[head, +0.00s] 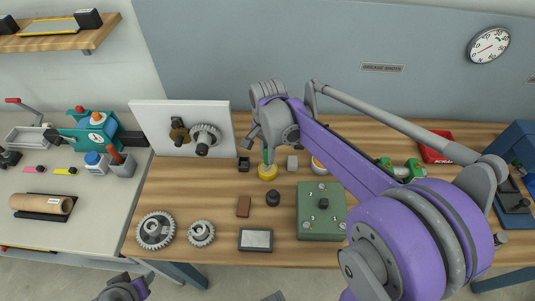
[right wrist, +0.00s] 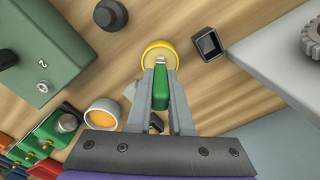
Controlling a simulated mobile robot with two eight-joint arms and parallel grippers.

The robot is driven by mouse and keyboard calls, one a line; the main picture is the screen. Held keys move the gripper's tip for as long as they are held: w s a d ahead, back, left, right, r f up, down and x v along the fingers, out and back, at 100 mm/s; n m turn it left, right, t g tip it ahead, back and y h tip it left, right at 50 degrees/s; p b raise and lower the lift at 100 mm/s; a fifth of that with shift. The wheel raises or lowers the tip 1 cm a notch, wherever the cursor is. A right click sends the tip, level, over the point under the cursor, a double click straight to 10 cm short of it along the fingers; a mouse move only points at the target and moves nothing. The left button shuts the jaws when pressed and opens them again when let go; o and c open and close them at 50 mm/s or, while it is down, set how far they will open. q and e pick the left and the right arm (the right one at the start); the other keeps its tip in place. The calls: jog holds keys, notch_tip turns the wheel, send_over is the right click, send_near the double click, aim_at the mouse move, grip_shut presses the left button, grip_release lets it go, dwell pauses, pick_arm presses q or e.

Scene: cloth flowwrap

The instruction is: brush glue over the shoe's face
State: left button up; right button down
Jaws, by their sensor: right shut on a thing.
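My right gripper (right wrist: 160,95) is shut on the green handle of a brush (right wrist: 160,88). It also shows in the head view, where the handle points down over a round yellow pot (head: 268,173). In the right wrist view the brush's lower end is at the yellow pot (right wrist: 148,48); I cannot tell whether it touches inside. I cannot tell for sure which thing is the shoe. My left arm's end (head: 122,289) is at the bottom left, its fingers unclear.
A green box (head: 321,222) with a black knob stands right of the pot, a black round knob (head: 273,199) near it. A white cup with orange contents (right wrist: 103,112) is close by. Gears (head: 156,230) and a grey plate (head: 256,240) lie at the front. A white panel (head: 160,118) stands behind left.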

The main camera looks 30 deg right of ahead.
jog(key=shift+r+p, duration=1.95)
jog(key=shift+r, duration=1.55)
pick_arm(q)
jog(key=r, duration=0.1)
jog(key=w+r, duration=0.1)
jog(key=r, duration=0.1)
jog(key=w+r, duration=0.1)
jog(key=r, duration=0.1)
jog(key=shift+r, duration=0.1)
jog(key=shift+s, duration=0.1)
pick_arm(e)
jog(key=shift+s+f, duration=0.1)
